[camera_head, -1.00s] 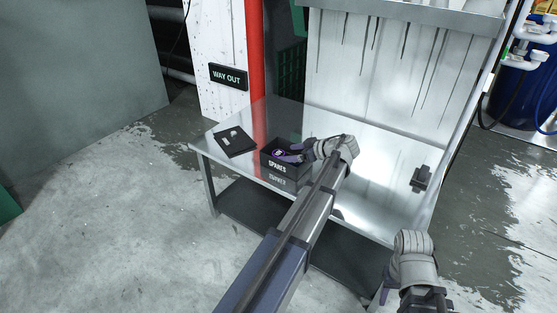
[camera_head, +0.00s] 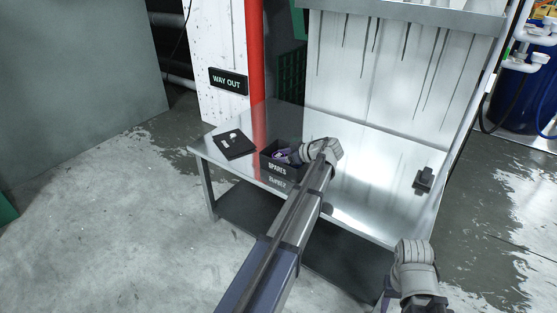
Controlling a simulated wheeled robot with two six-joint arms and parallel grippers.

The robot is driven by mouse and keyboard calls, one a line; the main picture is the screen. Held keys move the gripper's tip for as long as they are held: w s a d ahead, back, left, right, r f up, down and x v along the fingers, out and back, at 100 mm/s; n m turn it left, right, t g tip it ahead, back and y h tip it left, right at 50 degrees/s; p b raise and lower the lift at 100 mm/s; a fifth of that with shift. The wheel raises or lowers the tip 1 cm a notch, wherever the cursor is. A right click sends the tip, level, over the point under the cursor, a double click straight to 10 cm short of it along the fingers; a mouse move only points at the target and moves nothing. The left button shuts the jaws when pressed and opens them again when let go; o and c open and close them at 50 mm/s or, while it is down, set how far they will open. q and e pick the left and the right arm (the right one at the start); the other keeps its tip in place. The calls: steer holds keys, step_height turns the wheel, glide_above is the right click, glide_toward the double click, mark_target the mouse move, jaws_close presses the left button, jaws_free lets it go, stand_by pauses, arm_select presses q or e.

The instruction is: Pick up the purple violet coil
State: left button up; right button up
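The purple violet coil (camera_head: 281,156) shows as a small purple patch inside the black box marked SPARES (camera_head: 277,169), on the metal table. My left gripper (camera_head: 287,157) reaches into the box from the right, with its fingers at the coil. The fingers and the box wall hide most of the coil, and I cannot tell whether the fingers are closed on it. My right gripper (camera_head: 384,297) is low at the bottom right, away from the table top, and its fingers are mostly hidden.
The steel table (camera_head: 350,205) has clear room right of the box. A black flat plate with small pale pieces (camera_head: 235,144) lies left of the box. A small black fixture (camera_head: 424,179) stands on the right side. A red post (camera_head: 256,60) rises behind the table.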

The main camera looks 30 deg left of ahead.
mark_target(279, 156)
arm_select(q)
steer(key=c, duration=1)
step_height(279, 156, up, 10)
steer(key=p, duration=1)
steer(key=shift+r, duration=0.1)
steer(key=shift+d, duration=0.1)
